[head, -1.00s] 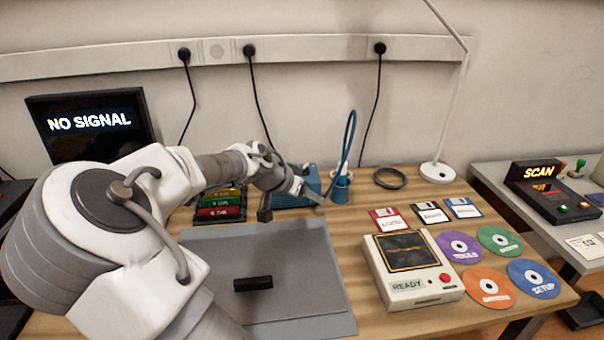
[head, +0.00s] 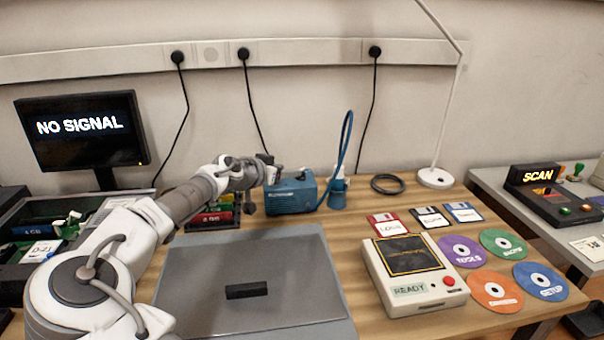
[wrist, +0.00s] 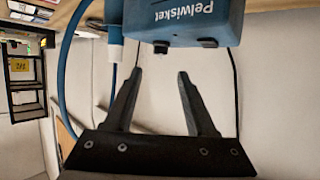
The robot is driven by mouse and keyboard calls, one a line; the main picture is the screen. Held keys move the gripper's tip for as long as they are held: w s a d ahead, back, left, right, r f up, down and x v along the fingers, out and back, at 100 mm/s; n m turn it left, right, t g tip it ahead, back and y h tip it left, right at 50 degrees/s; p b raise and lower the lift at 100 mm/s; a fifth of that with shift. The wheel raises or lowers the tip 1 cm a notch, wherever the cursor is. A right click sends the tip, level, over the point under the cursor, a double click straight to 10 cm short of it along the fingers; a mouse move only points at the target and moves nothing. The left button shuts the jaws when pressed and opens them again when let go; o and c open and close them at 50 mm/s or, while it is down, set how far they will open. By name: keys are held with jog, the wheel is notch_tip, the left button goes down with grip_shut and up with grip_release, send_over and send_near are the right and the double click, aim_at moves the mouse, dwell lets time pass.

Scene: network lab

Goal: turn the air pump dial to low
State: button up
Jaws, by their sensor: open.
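The air pump is a blue box (head: 291,194) at the back of the wooden table. In the wrist view the pump (wrist: 185,20) shows upside down at the top, with the white name "Pelwisket" on its side. Small dark parts (wrist: 160,46) stick out from its upper face; I cannot tell which is the dial or read its setting. My gripper (wrist: 160,73) is open and empty, with its fingers pointing towards those parts and a gap between. In the head view my gripper (head: 275,170) is at the pump's upper left, partly hidden by my wrist.
A blue hose and holder (head: 338,190) stand just right of the pump. Coloured blocks (head: 212,216) lie to its left. A grey mat (head: 290,285) with a black bar (head: 246,290) is in front. A READY box (head: 413,275), floppy disks and discs are to the right.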

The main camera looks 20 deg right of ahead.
aim_at(302, 169)
jog(key=b+x, duration=0.1)
jog(key=x, duration=0.8)
jog(key=shift+d+f, duration=0.1)
grip_shut()
